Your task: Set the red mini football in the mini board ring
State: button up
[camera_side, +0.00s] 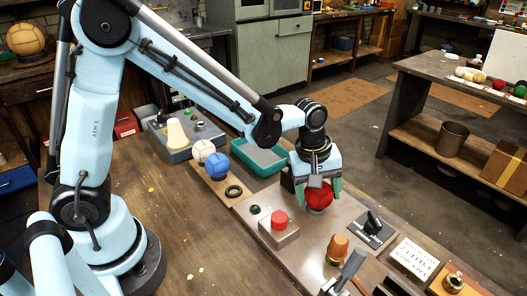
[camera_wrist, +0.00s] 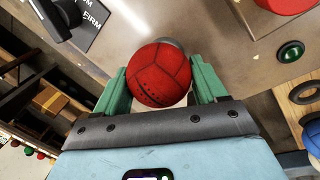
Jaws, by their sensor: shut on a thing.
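The red mini football (camera_side: 319,196) is between the green fingers of my gripper (camera_side: 318,187), above or near the metal plate. In the wrist view the red ball (camera_wrist: 158,75) sits between both fingers of my gripper (camera_wrist: 160,80), which is shut on it. The mini board (camera_side: 222,183) lies on the bench to the left of my gripper. Its dark ring (camera_side: 234,191) is empty and also shows in the wrist view (camera_wrist: 303,93) at the right edge. A white ball (camera_side: 203,150) and a blue ball (camera_side: 216,166) sit on the same board, behind the empty ring.
A red button (camera_side: 279,219) on a box and a green button (camera_side: 255,209) stand on the metal plate (camera_side: 318,231) between my gripper and the ring. A teal tray (camera_side: 259,157) lies behind. A black switch (camera_side: 374,222) stands to the right.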

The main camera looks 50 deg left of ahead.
jog(key=shift+f, duration=0.3)
jog(key=o, duration=1.1)
jog(key=r, duration=0.3)
jog(key=s+r, duration=0.1)
jog(key=r, duration=0.3)
jog(key=a+r, duration=0.1)
jog(key=r, duration=0.3)
jog(key=shift+s+a+r, duration=0.1)
jog(key=shift+s+r, duration=0.1)
jog(key=shift+s, duration=0.2)
jog(key=shift+s+a+f+m+t+y, duration=0.1)
jog(key=shift+s+a+m+t+y, duration=0.1)
jog(key=shift+s+a+m+t, duration=1.15)
jog(key=shift+s+a+f+m+t+y, duration=0.15)
jog(key=shift+s+a+m+t, duration=0.3)
jog(key=shift+s+a+m, duration=1.65)
jog(key=shift+s+a+m+t+y, duration=0.25)
jog(key=shift+s+a+m+t, duration=0.85)
jog(key=shift+m, duration=1.05)
